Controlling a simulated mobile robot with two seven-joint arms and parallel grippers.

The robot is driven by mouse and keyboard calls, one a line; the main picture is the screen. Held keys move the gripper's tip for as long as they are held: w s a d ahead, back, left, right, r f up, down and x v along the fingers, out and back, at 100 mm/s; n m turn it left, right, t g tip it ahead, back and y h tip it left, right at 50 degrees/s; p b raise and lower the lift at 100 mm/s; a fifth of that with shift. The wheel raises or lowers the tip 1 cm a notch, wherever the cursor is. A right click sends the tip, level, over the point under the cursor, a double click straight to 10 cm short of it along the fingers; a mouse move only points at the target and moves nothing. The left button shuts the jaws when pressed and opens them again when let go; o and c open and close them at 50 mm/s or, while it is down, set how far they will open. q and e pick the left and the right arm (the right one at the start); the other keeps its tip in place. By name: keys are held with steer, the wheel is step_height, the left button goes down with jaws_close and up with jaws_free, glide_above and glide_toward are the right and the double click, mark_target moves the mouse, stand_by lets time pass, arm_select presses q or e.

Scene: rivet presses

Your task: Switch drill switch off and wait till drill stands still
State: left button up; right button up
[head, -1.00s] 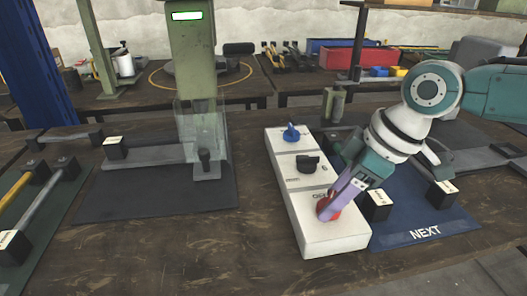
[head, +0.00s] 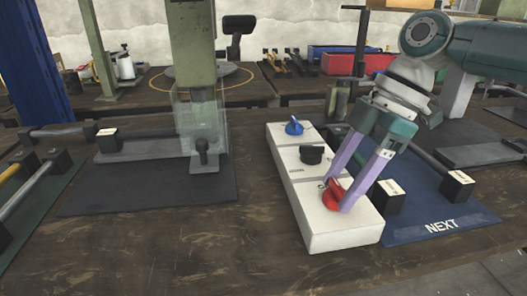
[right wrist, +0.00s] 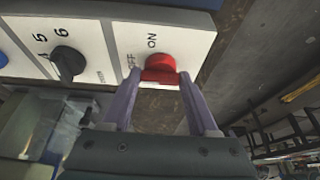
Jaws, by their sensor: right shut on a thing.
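The red drill switch (head: 333,194) sits at the near end of a white control box (head: 338,232). My right gripper (head: 338,200) is shut on it, one finger on each side. The right wrist view shows the red knob (right wrist: 160,67) between the two purple fingertips (right wrist: 158,78), beside the printed words OFF and ON. The green drill press (head: 192,40) stands left of the box, with a clear guard (head: 198,122) around its lower end. I cannot tell from the frames whether the drill turns. My left gripper is not in view.
The box also carries a black knob (head: 311,155) and a blue knob (head: 293,126). A blue mat (head: 440,222) marked NEXT lies to the right with black holders (head: 389,198). A dark mat (head: 150,195) lies under the press. The front of the table is clear.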

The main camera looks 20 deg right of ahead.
stand_by(0.4)
steer(key=o, duration=1.4)
steer(key=p+v, duration=0.1)
steer(key=v, duration=0.9)
steer(key=shift+a, duration=0.1)
